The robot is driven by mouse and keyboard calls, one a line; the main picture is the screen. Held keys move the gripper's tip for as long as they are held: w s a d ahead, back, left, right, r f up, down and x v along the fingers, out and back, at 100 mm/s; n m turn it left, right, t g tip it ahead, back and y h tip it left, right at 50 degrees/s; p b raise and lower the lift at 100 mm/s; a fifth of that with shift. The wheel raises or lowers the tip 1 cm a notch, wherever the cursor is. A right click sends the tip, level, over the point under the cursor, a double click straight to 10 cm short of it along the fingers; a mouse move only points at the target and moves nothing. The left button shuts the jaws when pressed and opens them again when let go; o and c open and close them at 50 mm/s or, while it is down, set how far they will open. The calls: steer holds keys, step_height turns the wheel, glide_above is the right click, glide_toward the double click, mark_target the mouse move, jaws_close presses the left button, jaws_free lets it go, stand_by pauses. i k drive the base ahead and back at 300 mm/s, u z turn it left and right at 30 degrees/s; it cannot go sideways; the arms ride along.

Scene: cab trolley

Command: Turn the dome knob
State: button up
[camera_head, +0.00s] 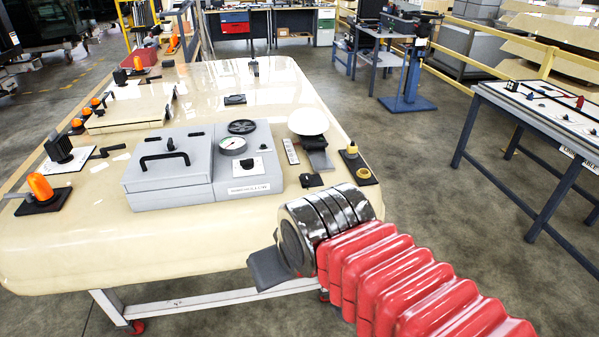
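A white dome knob (308,121) stands near the right edge of the cream trolley top (215,85), to the right of the grey control box. A grey piece below the dome partly shows; I cannot tell whether it is the knob's mount. My red-sleeved arm comes in from the lower right and ends in a shiny metal wrist. A dark grey part of my gripper (268,270) sticks out left of the wrist, at the trolley's front edge. It appears apart from the dome. The fingertips cannot be made out, and nothing held is visible.
The grey control box (170,191) has a black handle, a gauge (232,145) and a black wheel (241,126). A yellow button (352,150) stands right of the dome. An orange beacon (40,187) is at the left. Open floor lies right of the trolley, before another table (535,110).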

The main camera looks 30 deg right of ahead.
mark_target(306, 178)
steer(key=z, duration=0.05)
steer(key=i, duration=1)
steer(key=u, duration=0.05)
